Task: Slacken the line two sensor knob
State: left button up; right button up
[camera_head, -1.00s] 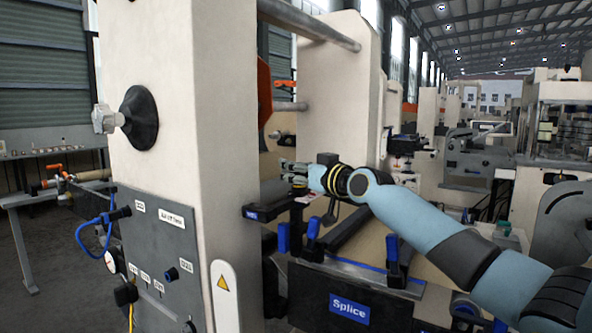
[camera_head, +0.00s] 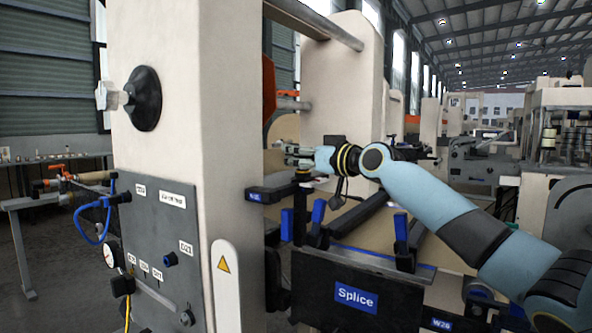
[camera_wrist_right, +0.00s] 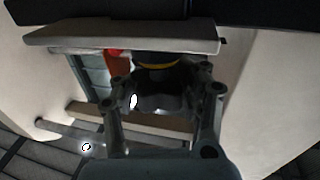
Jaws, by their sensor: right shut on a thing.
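The sensor knob (camera_head: 303,174) is a small dark knob on top of a black bracket beside the cream machine post in the head view. In the right wrist view it shows as a black round knob with a yellow ring (camera_wrist_right: 156,66). My right gripper (camera_head: 291,151) is at the top of the knob, its arm coming in from the right. In the right wrist view the gripper's fingers (camera_wrist_right: 160,88) stand on both sides of the dark knob and are shut on it. The exact finger contact is too dark to see. My left gripper is not in view.
A cream post (camera_head: 215,150) stands close left of the right gripper. Blue-capped clamps and a dark panel with a blue Splice label (camera_head: 356,298) lie below. A grey control panel (camera_head: 160,235) with a gauge and blue hose is at the left. A steel bar (camera_head: 315,22) crosses above.

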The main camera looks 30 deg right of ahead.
aim_at(312, 157)
jog(key=shift+o, duration=0.2)
jog(key=shift+d+f, duration=0.1)
jog(key=shift+f, duration=0.25)
jog(key=o, duration=0.8)
jog(key=shift+s, duration=0.1)
jog(key=shift+c, duration=0.2)
jog(key=o, duration=0.6)
jog(key=shift+s+d+r, duration=0.2)
jog(key=shift+s+d, duration=0.2)
jog(key=shift+s, duration=0.05)
jog(key=shift+w+a, duration=0.2)
jog(key=shift+s+d, duration=0.2)
jog(key=shift+s, duration=1.05)
jog(key=shift+s+d, duration=0.25)
jog(key=shift+s, duration=0.95)
jog(key=shift+s+d, duration=0.2)
jog(key=shift+s, duration=1.05)
